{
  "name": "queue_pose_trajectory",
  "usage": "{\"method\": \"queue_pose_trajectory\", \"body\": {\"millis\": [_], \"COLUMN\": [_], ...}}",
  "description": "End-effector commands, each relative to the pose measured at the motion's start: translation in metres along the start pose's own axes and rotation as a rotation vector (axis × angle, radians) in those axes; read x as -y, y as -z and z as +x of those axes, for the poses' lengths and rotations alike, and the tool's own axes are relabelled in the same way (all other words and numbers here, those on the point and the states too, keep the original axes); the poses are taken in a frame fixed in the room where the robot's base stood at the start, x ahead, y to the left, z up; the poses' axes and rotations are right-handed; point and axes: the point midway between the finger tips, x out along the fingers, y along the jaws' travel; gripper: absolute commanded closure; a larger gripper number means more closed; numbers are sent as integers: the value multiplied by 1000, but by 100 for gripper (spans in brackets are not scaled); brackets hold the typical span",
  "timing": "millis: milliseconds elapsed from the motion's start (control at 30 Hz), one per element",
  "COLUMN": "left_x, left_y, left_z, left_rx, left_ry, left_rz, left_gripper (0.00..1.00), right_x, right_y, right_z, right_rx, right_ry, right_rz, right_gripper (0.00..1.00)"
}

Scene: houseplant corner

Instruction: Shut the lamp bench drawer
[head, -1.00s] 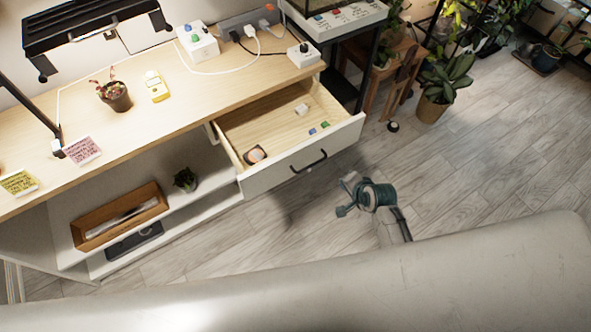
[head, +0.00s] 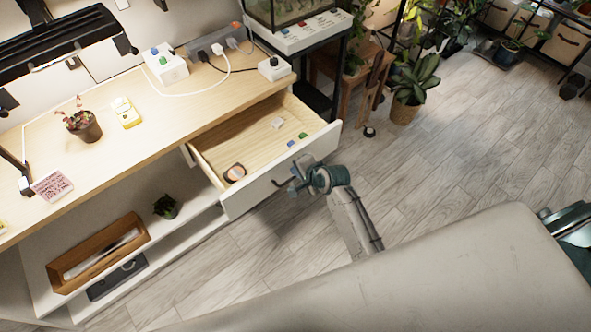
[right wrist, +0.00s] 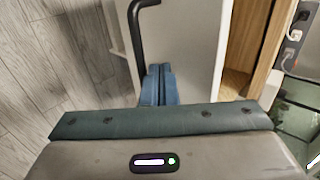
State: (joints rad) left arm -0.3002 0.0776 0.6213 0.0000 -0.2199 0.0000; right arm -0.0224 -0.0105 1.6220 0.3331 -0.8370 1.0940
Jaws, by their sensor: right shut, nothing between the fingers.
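The lamp bench (head: 150,132) has a light wood top and white sides. Its drawer (head: 255,137) is pulled well out, with a white front (head: 252,193) and a dark bar handle, which shows in the right wrist view (right wrist: 138,35). My right gripper (head: 292,184) is shut and empty, outside the drawer front by the handle. In the right wrist view its blue fingers (right wrist: 158,85) point at the white front beside the handle. I cannot tell whether they touch it. The gripper covers part of the handle in the head view.
The drawer holds a round pinkish item (head: 234,173) and a few small blocks. A potted plant (head: 82,125) and a power strip (head: 215,40) are on the bench top. A wooden box (head: 98,254) sits on the lower shelf. The floor in front is clear.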

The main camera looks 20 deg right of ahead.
Motion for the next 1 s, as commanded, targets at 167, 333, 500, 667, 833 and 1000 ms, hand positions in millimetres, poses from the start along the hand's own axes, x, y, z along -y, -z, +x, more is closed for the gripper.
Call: {"method": "queue_pose_trajectory", "body": {"millis": [167, 333, 500, 667, 833, 1000], "left_x": [1, 2, 2, 2, 2, 2], "left_y": [0, 0, 0, 0, 0, -1], "left_z": [-1, -1, -1, 0, 0, 2], "left_rx": [0, 0, 1, 1, 1, 2], "left_ry": [1, 2, 3, 3, 3, 3], "left_rz": [1, 1, 1, 1, 1, 1], "left_gripper": [22, 22, 22, 22, 22, 22], "right_x": [0, 0, 0, 4, 19, 44], "right_y": [0, 0, 0, 0, 0, 0], "right_z": [9, 10, 10, 14, 30, 56], "right_rx": [1, 0, 0, 0, 0, 1], "right_ry": [-1, 0, 0, 0, 2, 3], "right_rz": [0, 0, 0, 0, -1, -1], "right_gripper": [100, 100, 100, 100, 100, 100]}}
